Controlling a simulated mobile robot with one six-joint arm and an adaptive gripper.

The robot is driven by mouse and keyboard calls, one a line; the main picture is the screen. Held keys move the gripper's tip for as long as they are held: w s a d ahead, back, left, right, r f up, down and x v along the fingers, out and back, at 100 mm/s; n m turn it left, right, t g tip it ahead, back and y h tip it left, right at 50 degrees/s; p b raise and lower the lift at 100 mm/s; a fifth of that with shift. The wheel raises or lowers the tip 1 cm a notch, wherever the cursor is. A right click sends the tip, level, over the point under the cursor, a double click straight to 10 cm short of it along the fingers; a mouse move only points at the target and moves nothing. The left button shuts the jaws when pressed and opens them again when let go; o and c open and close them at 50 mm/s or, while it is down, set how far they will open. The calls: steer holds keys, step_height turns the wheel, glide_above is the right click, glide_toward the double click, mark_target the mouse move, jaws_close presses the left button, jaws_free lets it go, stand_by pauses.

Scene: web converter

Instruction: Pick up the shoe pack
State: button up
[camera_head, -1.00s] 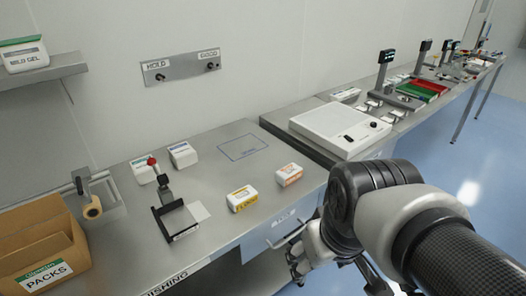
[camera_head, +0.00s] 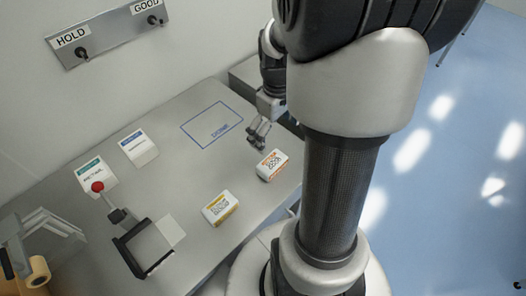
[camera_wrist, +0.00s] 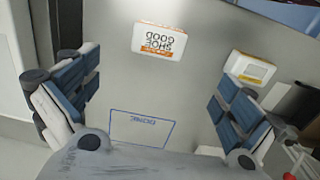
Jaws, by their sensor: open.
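The shoe pack (camera_head: 272,166) is a small white pack with orange ends, lying on the steel table near its front edge. In the wrist view the shoe pack (camera_wrist: 159,40) reads "SHOE GOOD" upside down and lies beyond the fingertips, at the upper middle. My gripper (camera_head: 259,133) is above the table, just behind the shoe pack and apart from it. In the wrist view my gripper (camera_wrist: 158,95) has its fingers wide apart with nothing between them.
A white pack with yellow ends (camera_head: 220,208) lies left of the shoe pack. A blue outlined square (camera_head: 212,126) is marked on the table behind. White boxes (camera_head: 139,147) and a stand with a red knob (camera_head: 97,187) are at the left.

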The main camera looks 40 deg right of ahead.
mark_target(273, 161)
steer(key=f+b, duration=0.2)
steer(key=f, duration=0.3)
steer(key=f+b, duration=0.1)
steer(key=f, duration=0.4)
steer(key=f+b, duration=0.2)
steer(key=f, duration=0.4)
steer(key=shift+w+d+b, duration=0.1)
steer(key=shift+w+b, duration=0.15)
steer(key=shift+b, duration=0.1)
steer(key=shift+r, duration=0.1)
steer(key=shift+c, duration=0.4)
steer(key=c, duration=1)
steer(key=shift+r, duration=0.1)
